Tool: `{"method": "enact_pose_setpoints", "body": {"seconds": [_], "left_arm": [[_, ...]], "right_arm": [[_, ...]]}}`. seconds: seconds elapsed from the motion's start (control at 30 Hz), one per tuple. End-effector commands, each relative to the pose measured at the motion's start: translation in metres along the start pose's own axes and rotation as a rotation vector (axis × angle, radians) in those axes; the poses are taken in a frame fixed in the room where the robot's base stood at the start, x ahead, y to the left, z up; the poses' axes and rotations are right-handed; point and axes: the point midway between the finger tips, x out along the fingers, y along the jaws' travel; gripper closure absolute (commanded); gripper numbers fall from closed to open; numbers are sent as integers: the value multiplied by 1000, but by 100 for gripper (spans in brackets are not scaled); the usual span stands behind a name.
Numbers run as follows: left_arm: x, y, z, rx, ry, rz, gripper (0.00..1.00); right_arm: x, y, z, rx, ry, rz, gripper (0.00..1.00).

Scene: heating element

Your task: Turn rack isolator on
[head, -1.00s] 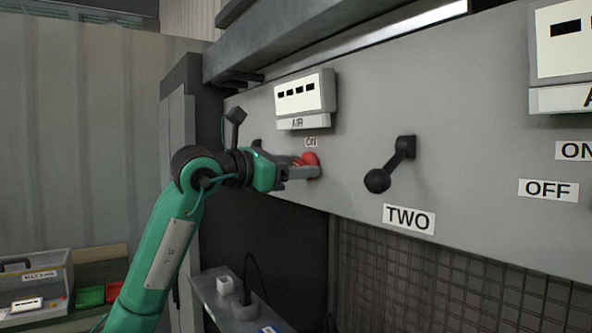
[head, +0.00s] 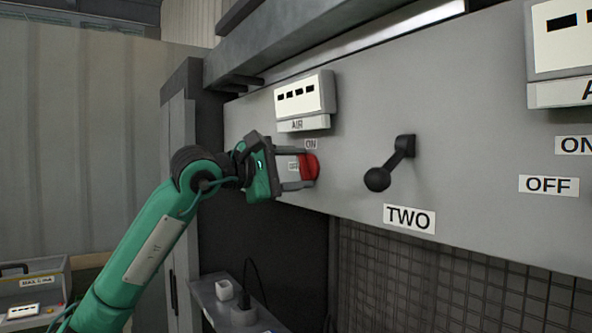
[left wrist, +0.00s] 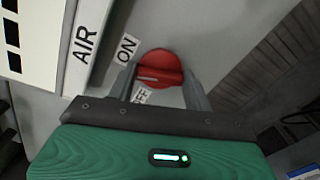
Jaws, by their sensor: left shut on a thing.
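A red rotary knob (head: 310,167), which I take to be the isolator, sits on the grey panel below the AIR meter. An ON label (head: 310,144) is above it and an OFF label (head: 293,167) shows between my fingers. My left gripper (head: 304,169) is shut on the knob, one finger above the other. In the left wrist view the red knob (left wrist: 160,68) has a raised ridge running across the picture, with the left gripper's fingertips (left wrist: 160,80) at its two ends. The ON label (left wrist: 127,48) is clear there; OFF is partly hidden. My right gripper is out of view.
The AIR meter (head: 304,98) juts out just above the knob.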

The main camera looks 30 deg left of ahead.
Motion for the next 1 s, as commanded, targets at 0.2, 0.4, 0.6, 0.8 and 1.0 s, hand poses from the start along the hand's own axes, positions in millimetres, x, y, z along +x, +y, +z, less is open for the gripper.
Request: {"method": "enact_pose_setpoints", "body": {"seconds": [0.2, 0.4, 0.6, 0.8, 1.0], "left_arm": [[0, 0, 0, 172, -1, 0, 72], [0, -1, 0, 285, 0, -1, 72], [0, -1, 0, 351, 0, -2, 72], [0, -1, 0, 376, 0, -2, 72], [0, -2, 0, 379, 0, -2, 72]], "right_arm": [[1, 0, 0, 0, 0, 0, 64], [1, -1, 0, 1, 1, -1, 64], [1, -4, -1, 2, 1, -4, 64], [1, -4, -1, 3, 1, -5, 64], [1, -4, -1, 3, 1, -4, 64]]}}
